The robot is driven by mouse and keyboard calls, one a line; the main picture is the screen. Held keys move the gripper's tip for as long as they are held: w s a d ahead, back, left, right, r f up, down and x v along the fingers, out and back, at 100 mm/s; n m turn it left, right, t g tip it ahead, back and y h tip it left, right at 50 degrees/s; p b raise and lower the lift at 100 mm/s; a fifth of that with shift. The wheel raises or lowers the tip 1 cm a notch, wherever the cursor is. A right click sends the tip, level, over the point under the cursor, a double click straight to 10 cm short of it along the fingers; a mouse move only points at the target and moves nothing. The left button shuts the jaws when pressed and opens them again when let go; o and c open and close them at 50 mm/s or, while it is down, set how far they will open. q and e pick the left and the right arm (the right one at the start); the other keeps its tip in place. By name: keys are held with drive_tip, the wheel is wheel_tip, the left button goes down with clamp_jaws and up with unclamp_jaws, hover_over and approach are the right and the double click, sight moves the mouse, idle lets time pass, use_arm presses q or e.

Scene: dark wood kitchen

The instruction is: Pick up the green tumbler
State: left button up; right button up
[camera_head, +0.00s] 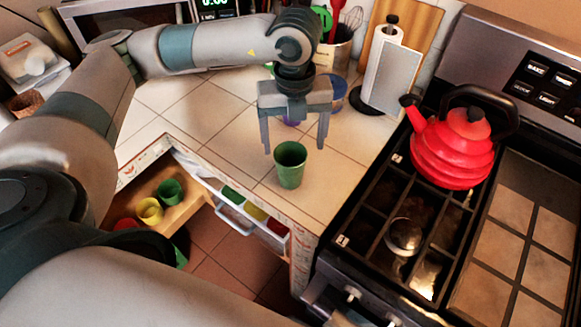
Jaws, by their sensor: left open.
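A green tumbler (290,172) stands upright on the tiled counter, near its front edge. My left gripper (295,150) points down with its two fingers spread apart, one to each side of the tumbler's rim in the picture. It is open and holds nothing. I cannot tell whether the fingers touch the tumbler or how far above or behind it they are. Another green cup (169,192) sits lower down at the left, on a wooden surface under the counter. My right gripper is not in view.
A paper towel holder (385,75) and utensil pot (335,55) stand behind. A yellow cup (150,211) is lower left. Counter left of the tumbler is clear.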

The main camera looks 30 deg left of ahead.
sight(291, 155)
use_arm(q)
drive_tip(key=shift+s+a+f+p, duration=0.1)
drive_tip(key=shift+s+f+p, duration=0.05)
drive_tip(key=shift+f+p, duration=0.35)
drive_tip(key=f, duration=0.1)
drive_tip(key=f+p, duration=0.1)
drive_tip(key=f, duration=0.1)
drive_tip(key=shift+s+a+p, duration=0.15)
drive_tip(key=shift+s+p, duration=0.1)
drive_tip(key=shift+p, duration=0.05)
drive_tip(key=shift+w+f, duration=0.1)
drive_tip(key=shift+f, duration=0.45)
drive_tip(key=c, duration=1.4)
